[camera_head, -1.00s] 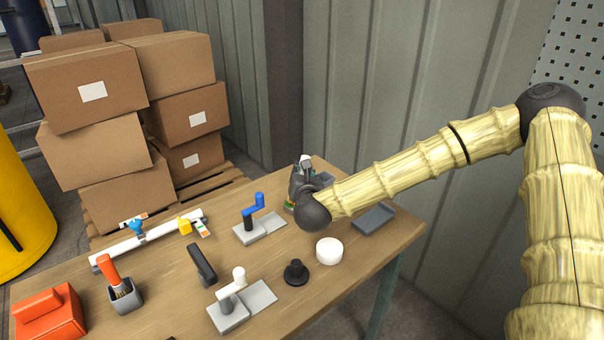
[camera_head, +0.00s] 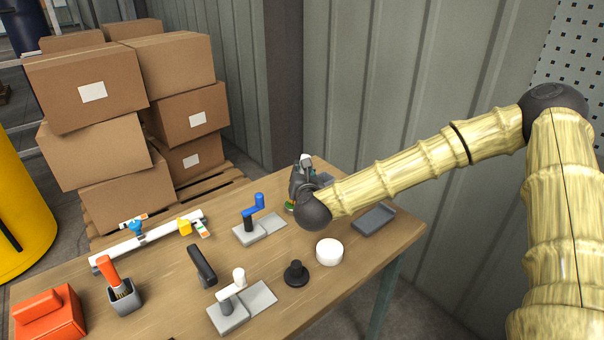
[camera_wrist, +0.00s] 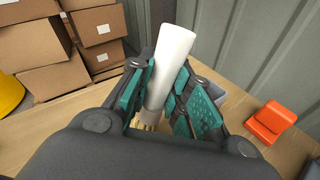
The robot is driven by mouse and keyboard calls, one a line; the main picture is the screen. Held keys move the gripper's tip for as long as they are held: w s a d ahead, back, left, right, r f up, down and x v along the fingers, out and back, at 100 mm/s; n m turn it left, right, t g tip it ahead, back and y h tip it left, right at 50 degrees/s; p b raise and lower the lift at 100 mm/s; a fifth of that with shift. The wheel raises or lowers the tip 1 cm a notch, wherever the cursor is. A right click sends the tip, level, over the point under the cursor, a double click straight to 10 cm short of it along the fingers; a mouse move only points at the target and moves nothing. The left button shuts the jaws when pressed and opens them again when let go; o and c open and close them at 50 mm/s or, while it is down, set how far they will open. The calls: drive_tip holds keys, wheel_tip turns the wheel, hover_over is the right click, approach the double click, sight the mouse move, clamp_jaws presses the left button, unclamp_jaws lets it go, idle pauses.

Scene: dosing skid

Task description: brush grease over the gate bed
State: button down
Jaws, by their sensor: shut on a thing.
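My gripper (camera_wrist: 165,95) is shut on a white-handled brush (camera_wrist: 170,60). The handle stands tilted between the teal finger pads in the wrist view, with pale bristles just showing below. In the head view my gripper (camera_head: 304,180) is at the back of the wooden table, partly behind my wrist; the white handle tip pokes up above it. What lies under the bristles is hidden. Two grey fixtures with flat plates stand on the table, one with a blue crank (camera_head: 256,208), one with a white crank (camera_head: 234,289). I cannot tell which thing is the gate bed.
A grey tray (camera_head: 374,219) lies right of my gripper. A white round container (camera_head: 329,251) and a black knob (camera_head: 296,273) stand nearer. An orange-handled brush (camera_head: 108,270) sits in a grey cup. A white pipe (camera_head: 150,239) lies left. An orange block (camera_wrist: 270,122) lies right in the wrist view.

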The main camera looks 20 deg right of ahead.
drive_tip(key=shift+r+p, duration=0.85)
drive_tip(key=shift+r, duration=2.35)
